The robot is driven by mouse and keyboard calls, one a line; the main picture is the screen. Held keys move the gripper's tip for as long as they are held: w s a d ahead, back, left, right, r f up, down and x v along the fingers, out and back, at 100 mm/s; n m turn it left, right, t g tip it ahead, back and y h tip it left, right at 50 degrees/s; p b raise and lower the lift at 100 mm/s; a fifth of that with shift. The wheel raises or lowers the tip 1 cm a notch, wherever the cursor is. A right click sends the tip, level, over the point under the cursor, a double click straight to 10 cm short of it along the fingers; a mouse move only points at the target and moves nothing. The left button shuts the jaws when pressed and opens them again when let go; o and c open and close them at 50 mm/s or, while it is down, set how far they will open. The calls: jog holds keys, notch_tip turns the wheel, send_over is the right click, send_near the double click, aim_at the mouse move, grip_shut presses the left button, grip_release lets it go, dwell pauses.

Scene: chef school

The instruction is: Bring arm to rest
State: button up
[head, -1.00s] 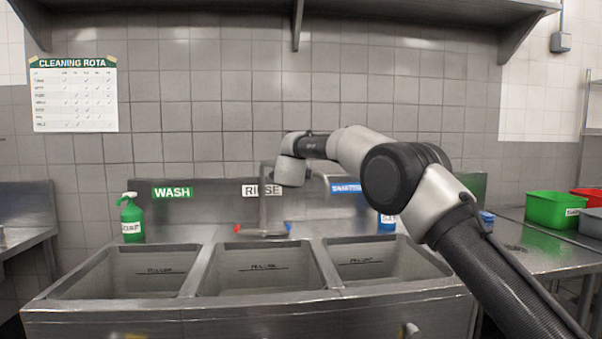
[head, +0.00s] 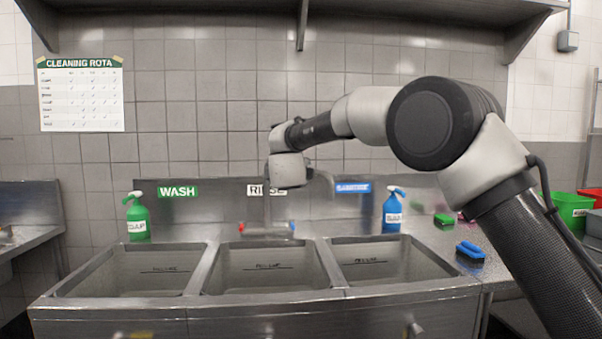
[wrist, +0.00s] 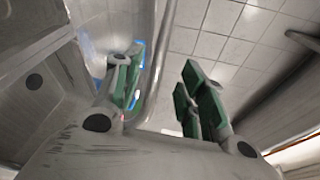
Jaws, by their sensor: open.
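My arm reaches from the lower right of the head view, with its elbow high at the right. Its wrist end (head: 287,168) hangs in front of the tiled wall, over the back of the middle basin (head: 265,268). In the wrist view my gripper (wrist: 163,66) is open, its two green-padded fingers spread wide apart. I see nothing held between the pads. In the head view the fingers cannot be made out.
A tap with red and blue ends (head: 266,229) stands below my wrist. A green spray bottle (head: 138,220) is at the left, a blue one (head: 393,212) at the right. A blue sponge (head: 470,250) and a green bin (head: 572,208) are farther right. A shelf (head: 400,12) spans above.

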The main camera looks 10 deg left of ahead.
jog(key=shift+s, duration=0.5)
